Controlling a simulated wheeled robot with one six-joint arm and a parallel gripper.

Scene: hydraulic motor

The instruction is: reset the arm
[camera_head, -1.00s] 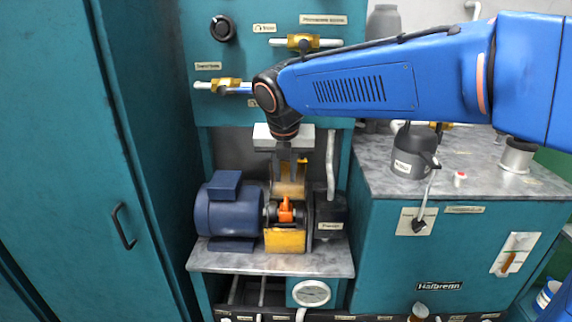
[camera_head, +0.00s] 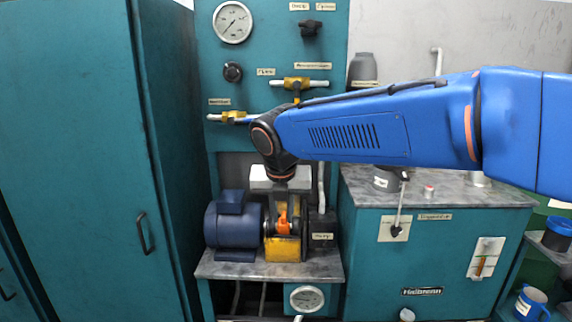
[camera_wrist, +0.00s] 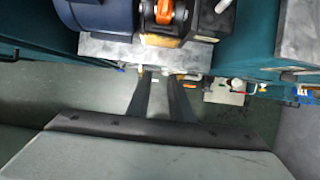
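My blue arm (camera_head: 350,130) reaches in from the right in the head view and bends down at a black wrist joint. My gripper (camera_head: 282,192) points down in front of the motor stand, its pale body close to the pump unit in the picture. In the wrist view the two dark fingers of my gripper (camera_wrist: 160,78) stand apart with nothing between them. The blue motor (camera_head: 232,222) and the yellow pump housing with an orange part (camera_head: 283,220) sit on a grey shelf. The head view does not show the fingertips clearly.
A tall teal cabinet (camera_head: 80,130) stands at the left. A valve panel with a gauge (camera_head: 232,22) is behind the wrist. A teal bench (camera_head: 430,265) with a grey top lies below the arm at the right. The wrist view shows open floor beyond the fingers.

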